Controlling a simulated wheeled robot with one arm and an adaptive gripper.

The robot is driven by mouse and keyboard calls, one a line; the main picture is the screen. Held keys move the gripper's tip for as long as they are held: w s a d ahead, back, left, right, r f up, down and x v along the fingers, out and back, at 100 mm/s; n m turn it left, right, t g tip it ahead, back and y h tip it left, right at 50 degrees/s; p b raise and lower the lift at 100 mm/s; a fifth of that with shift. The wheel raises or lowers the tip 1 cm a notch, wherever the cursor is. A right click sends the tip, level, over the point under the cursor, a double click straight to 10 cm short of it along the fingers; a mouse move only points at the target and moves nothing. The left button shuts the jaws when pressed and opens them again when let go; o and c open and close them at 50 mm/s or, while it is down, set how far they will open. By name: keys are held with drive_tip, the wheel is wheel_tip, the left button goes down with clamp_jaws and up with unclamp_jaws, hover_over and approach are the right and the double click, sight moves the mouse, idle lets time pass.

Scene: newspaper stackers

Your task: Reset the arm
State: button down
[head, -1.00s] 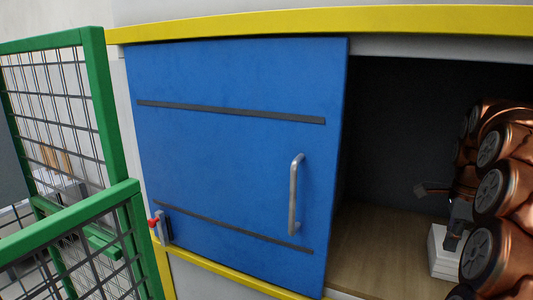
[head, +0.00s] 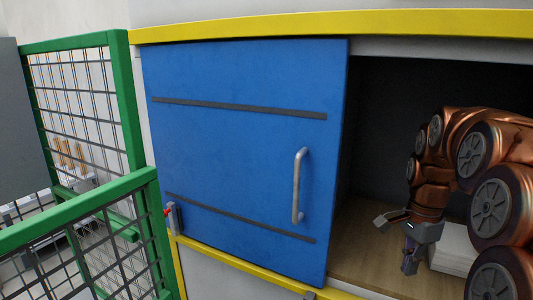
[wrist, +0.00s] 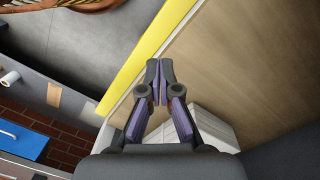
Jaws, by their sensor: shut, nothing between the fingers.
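My gripper (wrist: 160,72) shows in the wrist view with its two dark fingertips together and nothing between them. It is over the wooden floor (wrist: 245,65) of the open compartment, near the yellow front edge (wrist: 145,50). In the head view my copper-coloured arm reaches into the compartment from the right, with my gripper (head: 408,262) low at its end. A white stack (head: 455,248) lies on the wooden floor just right of the gripper, partly hidden by my arm. It also shows right of the fingers in the wrist view (wrist: 215,125).
A blue door panel (head: 235,150) with a metal handle (head: 299,186) stands left of the opening. A green mesh fence (head: 135,100) is at the left. A yellow beam (head: 330,24) runs along the top. The wooden floor left of my gripper is clear.

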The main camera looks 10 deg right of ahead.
drive_tip(key=s+a+f+n+g, duration=0.1)
drive_tip(key=s+a+f+n, duration=0.1)
drive_tip(key=s+a+n, duration=0.4)
drive_tip(key=s+a+f+n, duration=0.2)
drive_tip(key=a+f+n, duration=0.1)
drive_tip(key=a, duration=0.5)
drive_tip(key=s+a+f+n+g, duration=0.1)
drive_tip(key=s+a+f+n, duration=0.25)
drive_tip(key=s, duration=0.25)
drive_tip(key=s+a+f+n, duration=0.2)
drive_tip(key=s+a+n, duration=0.1)
drive_tip(key=s+n, duration=0.25)
wheel_tip(320, 180, up, 25)
drive_tip(key=s+p, duration=0.1)
drive_tip(key=p, duration=2.2)
drive_tip(key=shift+s+t, duration=0.3)
drive_tip(key=shift+t, duration=0.1)
